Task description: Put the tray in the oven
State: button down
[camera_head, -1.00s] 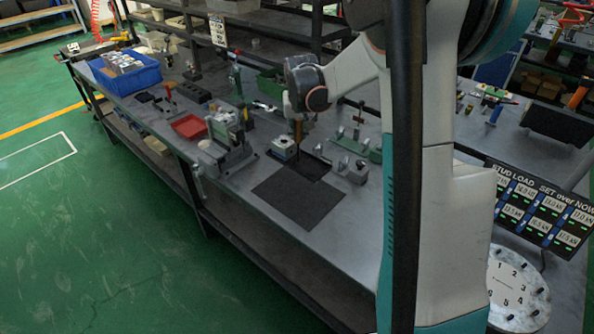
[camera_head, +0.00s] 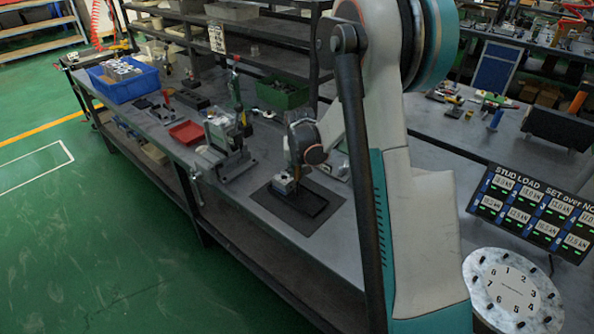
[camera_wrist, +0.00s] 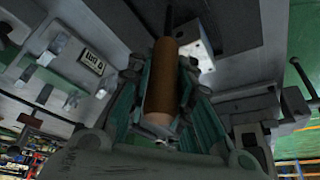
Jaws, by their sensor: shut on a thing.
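No oven shows in either view. A flat black tray (camera_head: 312,203) lies on a dark mat (camera_head: 279,212) on the workbench, with a small pale metal block (camera_head: 284,185) at its left end. My gripper (camera_head: 297,167) is low over the tray, close to the block. In the wrist view my gripper (camera_wrist: 165,110) is shut on a brown cylindrical handle (camera_wrist: 163,75) with a dark thin tip. Whether the handle is joined to the tray is hidden. The block also shows in the wrist view (camera_wrist: 196,60), beside the handle.
A grey vise-like fixture (camera_head: 225,160) stands left of the mat, with a red tray (camera_head: 187,133) beyond it. A blue bin (camera_head: 125,82) and a green bin (camera_head: 283,93) stand farther back. A numbered display (camera_head: 535,210) and round dial (camera_head: 512,295) are at right.

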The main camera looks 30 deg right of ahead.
jog(key=shift+f, duration=0.2)
jog(key=shift+f, duration=0.15)
jog(key=c, duration=1.4)
grip_release()
